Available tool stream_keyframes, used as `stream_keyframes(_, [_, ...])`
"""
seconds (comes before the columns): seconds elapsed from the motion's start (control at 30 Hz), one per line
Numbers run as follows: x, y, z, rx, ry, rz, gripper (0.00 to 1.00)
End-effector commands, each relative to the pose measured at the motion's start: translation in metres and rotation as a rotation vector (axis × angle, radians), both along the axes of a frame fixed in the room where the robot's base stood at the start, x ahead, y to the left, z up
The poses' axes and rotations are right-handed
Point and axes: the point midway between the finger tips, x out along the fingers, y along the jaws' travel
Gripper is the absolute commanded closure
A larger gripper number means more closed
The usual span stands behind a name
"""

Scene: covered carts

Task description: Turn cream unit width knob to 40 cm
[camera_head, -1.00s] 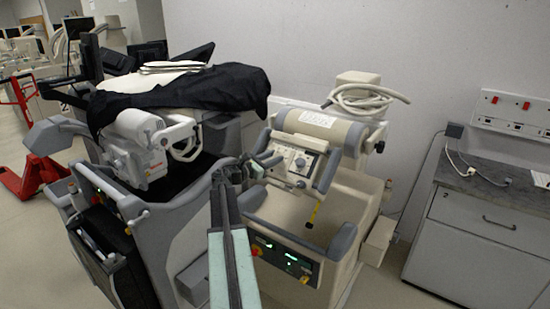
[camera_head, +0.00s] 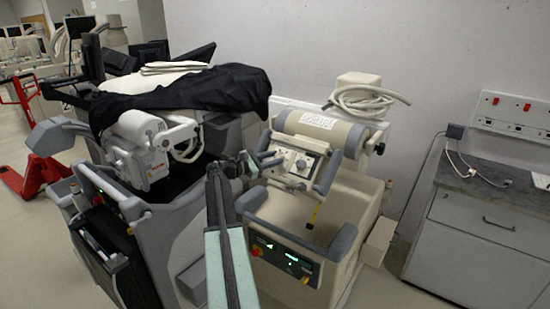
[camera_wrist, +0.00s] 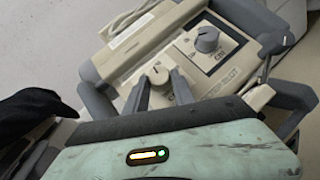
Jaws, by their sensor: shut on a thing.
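The cream unit (camera_head: 345,205) stands right of centre in the head view, with a tilted control panel on its front. In the wrist view the panel (camera_wrist: 185,52) carries two knobs. The left knob (camera_wrist: 158,76) is small and pale, with a dark mark at its top. The right knob (camera_wrist: 207,39) is larger and grey, with "cm" printed below it. My gripper (camera_wrist: 158,82) is shut on the left knob, one dark finger on each side. The scale around that knob is mostly hidden and its value is unreadable. In the head view my gripper (camera_head: 274,160) reaches the panel's left side.
Grey handles (camera_wrist: 293,97) flank the panel. A grey-and-white unit (camera_head: 140,160) partly covered with black cloth (camera_head: 190,98) stands close on the left. A hose (camera_head: 365,100) lies on top of the cream unit. A counter (camera_head: 485,215) stands at the right.

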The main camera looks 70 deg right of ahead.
Motion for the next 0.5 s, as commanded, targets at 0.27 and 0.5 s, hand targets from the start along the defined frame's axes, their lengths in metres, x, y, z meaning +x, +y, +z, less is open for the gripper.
stream_keyframes(0.27, [0.0043, -0.0030, 0.0045, -0.032, -0.130, -0.136, 1.00])
stream_keyframes(0.5, [0.0061, -0.0058, 0.0076, -0.064, -0.250, -0.257, 1.00])
